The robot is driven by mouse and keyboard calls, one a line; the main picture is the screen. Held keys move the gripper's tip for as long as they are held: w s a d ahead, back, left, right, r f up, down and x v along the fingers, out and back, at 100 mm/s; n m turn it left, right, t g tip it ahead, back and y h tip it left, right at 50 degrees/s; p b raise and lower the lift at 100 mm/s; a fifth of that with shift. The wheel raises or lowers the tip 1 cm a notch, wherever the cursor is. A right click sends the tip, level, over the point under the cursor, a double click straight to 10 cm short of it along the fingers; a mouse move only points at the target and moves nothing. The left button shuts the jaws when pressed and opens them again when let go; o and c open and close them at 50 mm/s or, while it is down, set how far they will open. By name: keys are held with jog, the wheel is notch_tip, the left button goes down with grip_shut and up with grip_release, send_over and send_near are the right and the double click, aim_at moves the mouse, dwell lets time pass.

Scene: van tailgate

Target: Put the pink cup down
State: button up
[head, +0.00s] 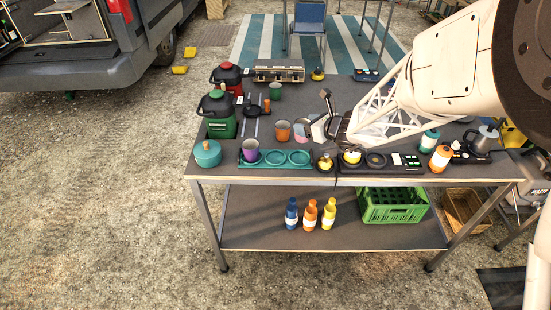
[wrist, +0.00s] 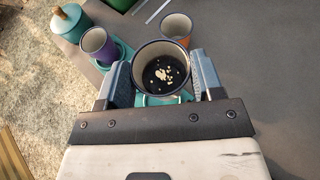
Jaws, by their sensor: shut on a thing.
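The pink cup (head: 318,131) is between the fingers of my gripper (head: 329,119), which is shut on it. In the wrist view the cup (wrist: 161,88) is seen from above, mouth up, with pale bits on its dark inside. In the head view it is partly hidden by my gripper. A purple cup (head: 250,150) stands in the tray's left ring; the other two rings are empty.
An orange cup (head: 283,131) stands just left of the pink cup. A teal pot (head: 207,153) is at the left edge of the table (head: 330,93). Bare tabletop shows behind.

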jog(key=s+a+f+n+g+y, duration=0.1)
jog(key=s+a+n+g, duration=0.1)
jog(key=s, duration=0.6)
jog(key=s+a+f+n+g+y, duration=0.1)
jog(key=s+a+n+g, duration=0.1)
jog(key=s, duration=0.7)
jog(key=shift+y, duration=0.4)
jog(key=shift+w+a, duration=0.1)
jog(key=shift+a, duration=0.05)
send_over(280, 159)
jog(key=f, duration=0.1)
jog(key=shift+f, duration=0.2)
jog(key=shift+f, duration=1.75)
jog(key=shift+f, duration=0.1)
jog(key=o, duration=1.1)
jog(key=shift+c, duration=0.2)
